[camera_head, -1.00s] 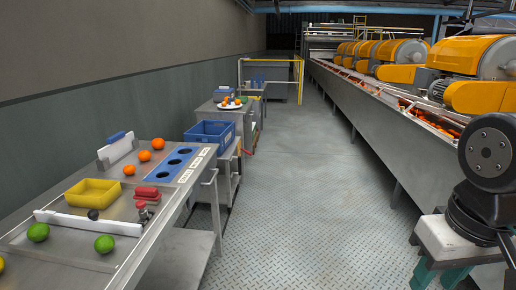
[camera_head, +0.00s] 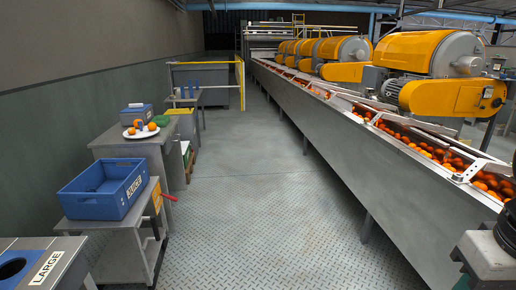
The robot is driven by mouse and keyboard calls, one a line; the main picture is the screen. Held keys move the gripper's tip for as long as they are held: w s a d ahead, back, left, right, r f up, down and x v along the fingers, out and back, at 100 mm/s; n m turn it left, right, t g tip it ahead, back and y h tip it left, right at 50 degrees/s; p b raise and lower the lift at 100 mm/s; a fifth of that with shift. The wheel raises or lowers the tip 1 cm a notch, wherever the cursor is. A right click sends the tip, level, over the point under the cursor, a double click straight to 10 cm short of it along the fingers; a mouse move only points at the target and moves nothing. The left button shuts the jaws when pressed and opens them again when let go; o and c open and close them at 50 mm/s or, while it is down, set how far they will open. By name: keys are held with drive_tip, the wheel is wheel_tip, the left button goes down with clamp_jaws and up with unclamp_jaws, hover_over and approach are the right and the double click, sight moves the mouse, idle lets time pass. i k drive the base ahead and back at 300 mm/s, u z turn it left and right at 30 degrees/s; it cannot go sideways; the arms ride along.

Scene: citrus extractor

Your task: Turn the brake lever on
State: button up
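A small red lever (camera_head: 168,198) sticks out from the right side of the grey cart (camera_head: 128,238) at left. It looks like the brake lever, and it points to the right, roughly level. A blue crate (camera_head: 104,188) with a white label stands on the cart top and looks empty. A yellow plate (camera_head: 156,196) is on the cart beside the lever. The lever's exact setting is too small to tell. My gripper is not in view; only a part of my own body shows at the lower right edge.
A grey table with a LARGE label (camera_head: 45,268) is at the lower left. Behind the cart stands a table with a plate of fruit (camera_head: 141,131). A yellow rail (camera_head: 240,85) is farther back. The long conveyor (camera_head: 345,150) lines the right. The metal floor (camera_head: 260,220) between is clear.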

sight(169, 198)
drive_tip(key=z, duration=0.15)
drive_tip(key=i, duration=3.95)
drive_tip(key=u, duration=0.6)
drive_tip(key=i, duration=1.15)
drive_tip(key=u, duration=1.7)
drive_tip(key=i, duration=0.9)
drive_tip(key=u, duration=1.15)
drive_tip(key=i, duration=0.45)
drive_tip(key=k, duration=0.8)
drive_tip(key=u, duration=0.05)
drive_tip(key=i, duration=0.2)
drive_tip(key=u, duration=0.1)
